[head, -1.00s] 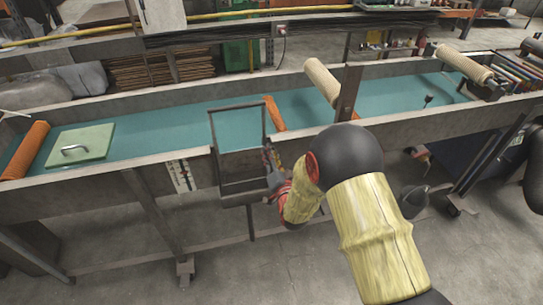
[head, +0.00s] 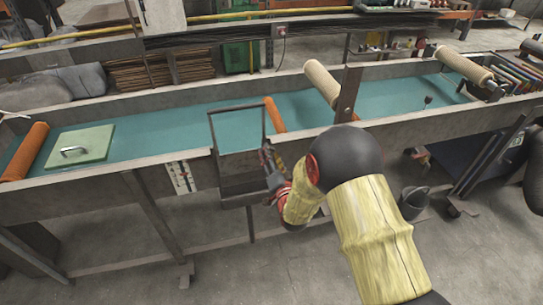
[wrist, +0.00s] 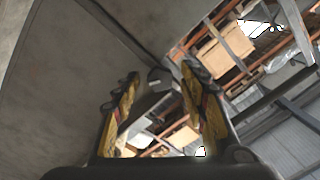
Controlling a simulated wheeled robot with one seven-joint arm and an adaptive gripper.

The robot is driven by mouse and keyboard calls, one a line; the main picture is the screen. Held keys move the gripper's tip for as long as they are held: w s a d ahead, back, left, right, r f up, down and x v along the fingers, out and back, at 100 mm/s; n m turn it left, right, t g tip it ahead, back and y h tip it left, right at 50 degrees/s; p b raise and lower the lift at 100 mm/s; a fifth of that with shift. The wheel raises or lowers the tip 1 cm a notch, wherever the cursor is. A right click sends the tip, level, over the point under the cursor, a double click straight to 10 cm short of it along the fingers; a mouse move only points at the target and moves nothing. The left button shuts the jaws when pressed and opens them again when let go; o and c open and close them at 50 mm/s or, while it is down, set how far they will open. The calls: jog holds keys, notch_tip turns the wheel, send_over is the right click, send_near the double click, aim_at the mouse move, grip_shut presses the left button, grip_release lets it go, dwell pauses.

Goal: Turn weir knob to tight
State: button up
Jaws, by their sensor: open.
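The weir is a dark metal frame (head: 208,128) standing across the front wall of the long trough, with a grey plate (head: 240,172) in its lower part. My gripper (head: 265,158) is at the right side of this frame, seen from behind my arm. In the wrist view my gripper (wrist: 160,72) is open, with a yellow and black finger on each side. A small dark rounded knob (wrist: 158,78) shows between the fingertips, close to a long metal edge. I cannot tell its turn position, or whether a finger touches it. The knob is not clear in the head view.
The trough (head: 90,168) with a teal bed runs across the view. A green lid with a handle (head: 85,146) lies at left, near an orange roller (head: 25,150). A pale roller (head: 322,82) and an upright post (head: 347,95) stand right of the weir. A bucket (head: 413,203) is on the floor.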

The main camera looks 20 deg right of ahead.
jog(key=s, duration=1.2)
